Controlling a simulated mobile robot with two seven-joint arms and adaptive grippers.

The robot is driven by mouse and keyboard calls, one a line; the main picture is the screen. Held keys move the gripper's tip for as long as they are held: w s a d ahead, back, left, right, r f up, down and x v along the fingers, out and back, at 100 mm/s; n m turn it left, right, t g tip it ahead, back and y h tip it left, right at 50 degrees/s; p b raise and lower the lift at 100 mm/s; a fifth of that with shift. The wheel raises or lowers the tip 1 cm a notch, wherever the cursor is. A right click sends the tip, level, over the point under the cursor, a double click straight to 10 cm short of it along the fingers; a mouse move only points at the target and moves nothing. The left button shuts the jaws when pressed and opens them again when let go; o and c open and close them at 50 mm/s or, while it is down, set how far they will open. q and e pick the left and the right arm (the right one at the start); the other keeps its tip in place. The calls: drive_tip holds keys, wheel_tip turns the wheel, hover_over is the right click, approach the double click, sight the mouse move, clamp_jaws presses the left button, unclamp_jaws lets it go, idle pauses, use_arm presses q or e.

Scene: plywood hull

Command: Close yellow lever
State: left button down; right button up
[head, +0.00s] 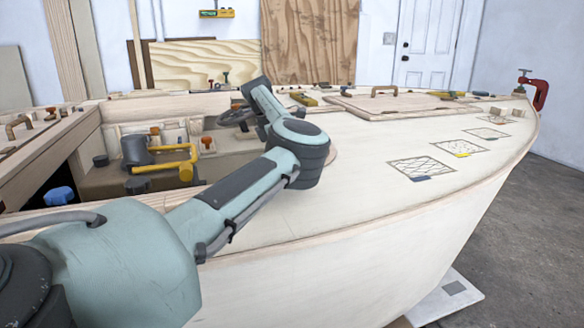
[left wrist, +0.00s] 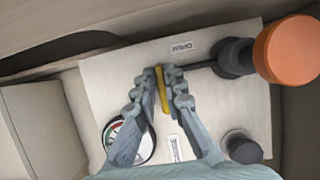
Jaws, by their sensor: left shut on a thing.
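In the left wrist view my left gripper (left wrist: 165,85) is shut on the yellow lever (left wrist: 164,90), with one finger on each side of it. The lever shows as a narrow yellow strip, partly hidden by the fingers. An OPEN label (left wrist: 181,47) lies above it on the pale panel (left wrist: 110,80). A second label (left wrist: 175,148) lies below, too blurred to read surely. In the head view my left arm reaches over the cockpit, and its gripper is hidden. I cannot pick out the held lever there. My right gripper is in neither view.
A round gauge (left wrist: 134,138), a dark knob (left wrist: 243,148) and a large orange knob (left wrist: 287,50) crowd the panel. In the head view a yellow pipe-like handle (head: 165,162) and a dark cylinder (head: 136,152) stand in the cockpit.

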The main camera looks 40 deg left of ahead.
use_arm(q)
drive_tip(key=c, duration=1.6)
unclamp_jaws()
drive_tip(key=v, duration=1.2)
drive_tip(key=shift+s+a, duration=0.1)
